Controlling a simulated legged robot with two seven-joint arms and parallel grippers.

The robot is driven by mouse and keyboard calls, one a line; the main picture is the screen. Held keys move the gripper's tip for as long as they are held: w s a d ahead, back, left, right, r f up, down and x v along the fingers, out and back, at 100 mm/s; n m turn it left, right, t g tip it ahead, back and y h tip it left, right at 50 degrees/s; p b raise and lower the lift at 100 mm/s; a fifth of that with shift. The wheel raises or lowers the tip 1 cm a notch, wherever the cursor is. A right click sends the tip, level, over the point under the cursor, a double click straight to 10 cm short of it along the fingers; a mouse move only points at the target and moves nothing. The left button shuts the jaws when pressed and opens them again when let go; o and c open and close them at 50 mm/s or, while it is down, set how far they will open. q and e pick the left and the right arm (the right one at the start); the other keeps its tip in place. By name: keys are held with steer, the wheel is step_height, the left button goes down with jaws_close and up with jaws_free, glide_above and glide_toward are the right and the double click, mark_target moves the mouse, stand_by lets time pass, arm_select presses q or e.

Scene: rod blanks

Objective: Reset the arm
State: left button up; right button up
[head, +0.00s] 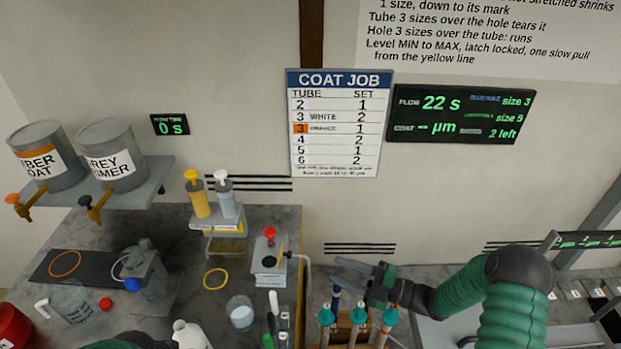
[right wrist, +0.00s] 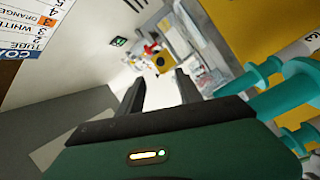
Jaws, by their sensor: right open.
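My right gripper (head: 340,274) reaches in from the right, just above a group of rods with teal collars (head: 358,315). Its jaws are open, pointing left, with nothing seen between them. In the right wrist view, the two dark fingers (right wrist: 160,85) stand apart with a clear gap. Teal-collared pieces (right wrist: 265,75) lie close to the right of the gripper there. My green right arm (head: 465,290) bends in behind the gripper. The left gripper does not show; a dark green part at the bottom edge of the head view is probably my left arm.
A dark bench (head: 190,240) at left holds pump bottles (head: 198,195), a grey device with a red knob (head: 268,258), a yellow ring (head: 215,279) and a glass beaker (head: 240,311). Two grey cans (head: 110,155) stand on a shelf. A COAT JOB chart (head: 338,125) hangs on the wall.

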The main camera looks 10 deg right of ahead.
steer(key=w+d+m+h, duration=0.4)
steer(key=m+h, duration=0.8)
steer(key=s+a+r+m+g+h+p, duration=0.1)
steer(key=s+m+g, duration=0.6)
steer(key=s, duration=1.5)
steer(key=a+r+m+h, duration=0.1)
steer(key=m+h, duration=0.1)
steer(key=m, duration=0.3)
steer(key=shift+s+m+h, duration=0.2)
steer(key=shift+m+h, duration=0.1)
steer(key=shift+r, duration=0.1)
steer(key=shift+a, duration=0.1)
